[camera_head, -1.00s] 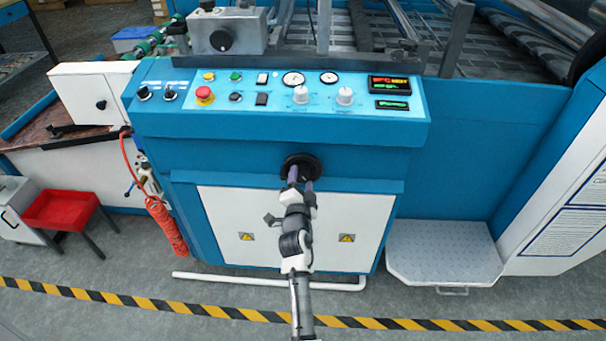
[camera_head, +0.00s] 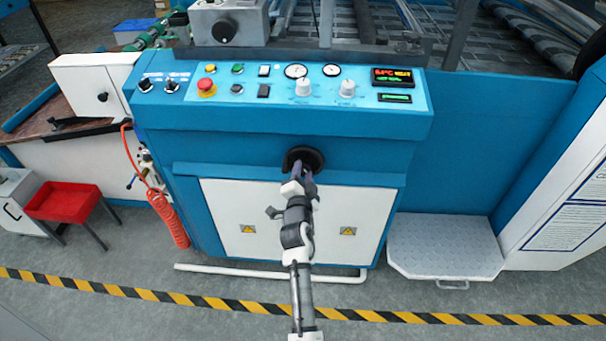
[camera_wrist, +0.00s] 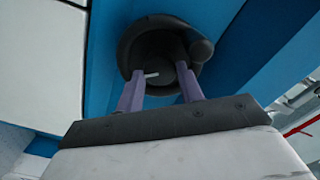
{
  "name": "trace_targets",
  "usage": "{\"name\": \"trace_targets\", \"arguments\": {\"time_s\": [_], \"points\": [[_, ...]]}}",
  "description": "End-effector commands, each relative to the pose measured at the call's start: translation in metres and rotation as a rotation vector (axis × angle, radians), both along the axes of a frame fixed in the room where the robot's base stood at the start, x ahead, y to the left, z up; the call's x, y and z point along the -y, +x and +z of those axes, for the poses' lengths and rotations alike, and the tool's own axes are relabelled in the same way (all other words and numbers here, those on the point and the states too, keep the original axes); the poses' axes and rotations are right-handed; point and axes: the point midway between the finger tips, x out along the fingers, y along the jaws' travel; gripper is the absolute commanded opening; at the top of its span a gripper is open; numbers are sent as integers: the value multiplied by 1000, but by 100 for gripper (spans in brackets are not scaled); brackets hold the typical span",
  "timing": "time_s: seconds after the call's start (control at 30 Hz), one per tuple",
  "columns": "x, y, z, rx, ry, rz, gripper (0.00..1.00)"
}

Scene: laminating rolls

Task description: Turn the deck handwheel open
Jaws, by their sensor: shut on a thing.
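The deck handwheel (camera_head: 304,157) is a black round wheel on the blue front of the machine, below the control panel. In the wrist view the handwheel (camera_wrist: 150,35) shows a dark rim, a round knob at its right and a pale mark on its hub. My gripper (camera_head: 304,172) reaches it from below and in front. In the wrist view the two purple fingers of my gripper (camera_wrist: 160,80) straddle the hub and are shut on the handwheel. The exact contact at the fingertips is partly hidden.
The control panel (camera_head: 280,88) with a red stop button (camera_head: 206,87) sits just above. White doors (camera_head: 245,225) lie below my arm. A metal step (camera_head: 445,247) stands at right. A red tray (camera_head: 63,202) and an orange coiled hose (camera_head: 170,220) are at left.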

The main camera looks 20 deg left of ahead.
Motion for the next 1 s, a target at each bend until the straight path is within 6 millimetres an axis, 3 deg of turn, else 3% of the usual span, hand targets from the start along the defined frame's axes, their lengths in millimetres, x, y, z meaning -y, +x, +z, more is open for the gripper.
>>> {"name": "trace_targets", "arguments": {"time_s": [0.27,1.0], "points": [[0,0,0,47,-155,0,14],[0,1,2,239,-825,-2,14]]}}
